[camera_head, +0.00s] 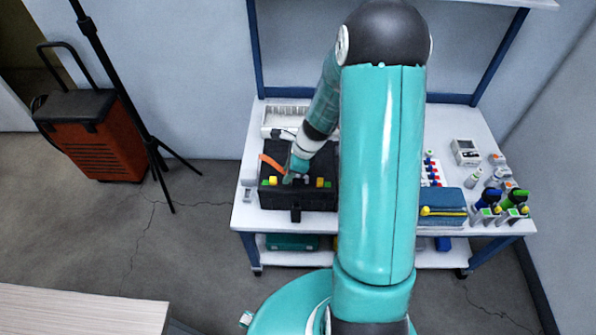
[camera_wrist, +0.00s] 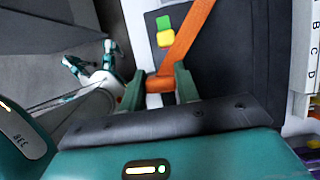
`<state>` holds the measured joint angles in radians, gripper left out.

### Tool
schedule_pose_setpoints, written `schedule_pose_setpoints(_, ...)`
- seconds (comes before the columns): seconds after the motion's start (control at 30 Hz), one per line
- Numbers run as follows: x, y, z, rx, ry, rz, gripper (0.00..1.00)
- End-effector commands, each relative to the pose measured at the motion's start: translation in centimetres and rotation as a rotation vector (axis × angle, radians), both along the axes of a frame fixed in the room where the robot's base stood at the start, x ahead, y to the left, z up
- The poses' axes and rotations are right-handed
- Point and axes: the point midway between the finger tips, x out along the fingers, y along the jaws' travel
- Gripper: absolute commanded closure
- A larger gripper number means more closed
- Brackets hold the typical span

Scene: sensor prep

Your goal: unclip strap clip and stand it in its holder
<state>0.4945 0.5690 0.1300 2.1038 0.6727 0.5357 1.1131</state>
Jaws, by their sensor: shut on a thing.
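The orange strap (camera_head: 272,162) lies over the black case (camera_head: 295,197) on the white table. In the wrist view the strap (camera_wrist: 190,40) runs up from between my fingers across the dark case (camera_wrist: 250,60). My gripper (camera_wrist: 159,88) is shut on the orange strap clip (camera_wrist: 160,84) at the strap's lower end. I cannot tell whether the clip is still fastened to the case. In the head view my gripper (camera_head: 297,168) is low over the case's left half, and the clip is hard to make out. I cannot pick out the clip's holder with certainty.
Green and yellow blocks (camera_wrist: 164,38) sit on the case beside the strap. A white rack (camera_head: 284,114) stands behind the case, and a lettered white strip (camera_wrist: 306,50) borders it. A blue box (camera_head: 442,203) and several bottles stand at the right. My arm hides the table's middle.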

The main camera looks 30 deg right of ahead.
Motion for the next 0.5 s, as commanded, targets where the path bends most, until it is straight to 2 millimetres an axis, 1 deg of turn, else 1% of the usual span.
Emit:
schedule_pose_setpoints(0.03,1.3,-0.1,0.4,-0.017,-0.023,-0.004,1.0)
schedule_pose_setpoints(0.33,3.4,2.3,0.5,-0.017,-0.024,-0.006,1.0)
schedule_pose_setpoints(0.5,4.3,3.6,0.3,-0.014,-0.019,-0.004,1.0)
